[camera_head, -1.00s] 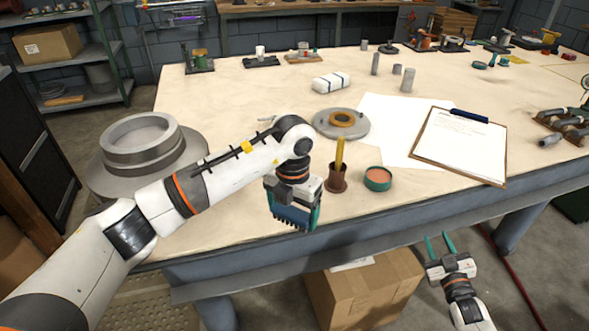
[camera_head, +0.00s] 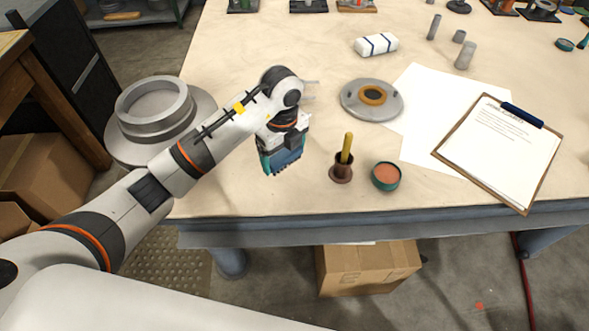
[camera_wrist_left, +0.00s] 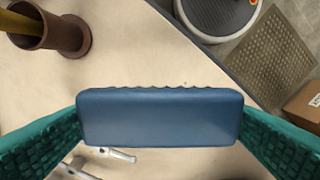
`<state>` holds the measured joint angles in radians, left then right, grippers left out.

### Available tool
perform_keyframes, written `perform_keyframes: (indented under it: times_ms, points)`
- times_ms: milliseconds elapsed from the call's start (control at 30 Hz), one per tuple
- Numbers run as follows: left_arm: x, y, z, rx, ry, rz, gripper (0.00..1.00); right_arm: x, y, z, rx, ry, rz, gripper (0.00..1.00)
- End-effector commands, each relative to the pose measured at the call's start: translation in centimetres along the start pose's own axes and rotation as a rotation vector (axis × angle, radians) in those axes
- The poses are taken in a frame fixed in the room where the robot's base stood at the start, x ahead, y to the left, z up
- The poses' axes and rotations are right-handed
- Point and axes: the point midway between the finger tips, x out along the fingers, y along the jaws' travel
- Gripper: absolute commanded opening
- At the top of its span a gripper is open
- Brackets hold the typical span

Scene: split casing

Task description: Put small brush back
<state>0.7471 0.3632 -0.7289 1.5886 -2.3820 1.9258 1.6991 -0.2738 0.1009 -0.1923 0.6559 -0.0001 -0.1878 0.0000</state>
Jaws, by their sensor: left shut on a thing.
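A yellow stick-like handle (camera_head: 347,146) stands nearly upright in a small brown pot (camera_head: 341,173); its lower end is hidden in the pot. The pot also shows at the upper left of the left wrist view (camera_wrist_left: 68,37). My left gripper (camera_head: 281,164) is left of the pot, apart from it and above the table. It is shut on a blue block (camera_wrist_left: 160,118) with rounded corners and a ridged far edge, held between teal fingers. I cannot tell whether this block is a brush. My right gripper is out of view.
A tin with orange content (camera_head: 386,176) stands right of the pot. Behind are a grey disc with an orange ring (camera_head: 372,97) and a white striped bundle (camera_head: 376,44). A clipboard (camera_head: 500,150) lies right. A large grey flanged ring (camera_head: 154,108) is at left.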

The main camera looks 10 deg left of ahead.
Motion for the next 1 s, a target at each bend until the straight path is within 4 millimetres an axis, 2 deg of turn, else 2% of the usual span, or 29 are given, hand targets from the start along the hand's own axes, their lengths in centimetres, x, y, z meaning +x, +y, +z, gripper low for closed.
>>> perform_keyframes:
  times_ms: [33, 100, 200, 400, 800, 1000]
  points:
    - [-0.4, -0.3, -0.2, -0.036, -0.001, -0.001, 0.57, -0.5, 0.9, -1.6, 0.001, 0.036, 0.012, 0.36]
    - [-0.5, -0.6, -0.4, -0.073, -0.001, -0.001, 0.57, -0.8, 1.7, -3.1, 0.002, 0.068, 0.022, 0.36]
    - [0.3, -0.8, -0.5, -0.101, -0.003, -0.003, 0.57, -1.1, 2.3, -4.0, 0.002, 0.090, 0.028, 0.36]
    - [4.0, -0.8, -0.4, -0.104, -0.003, -0.005, 0.57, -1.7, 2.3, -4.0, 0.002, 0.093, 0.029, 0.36]
    - [8.9, -0.7, -0.4, -0.103, -0.002, -0.003, 0.57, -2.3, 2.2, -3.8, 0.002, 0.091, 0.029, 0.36]
    - [9.6, -0.7, -0.5, -0.100, 0.000, 0.001, 0.57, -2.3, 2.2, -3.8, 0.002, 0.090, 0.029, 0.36]
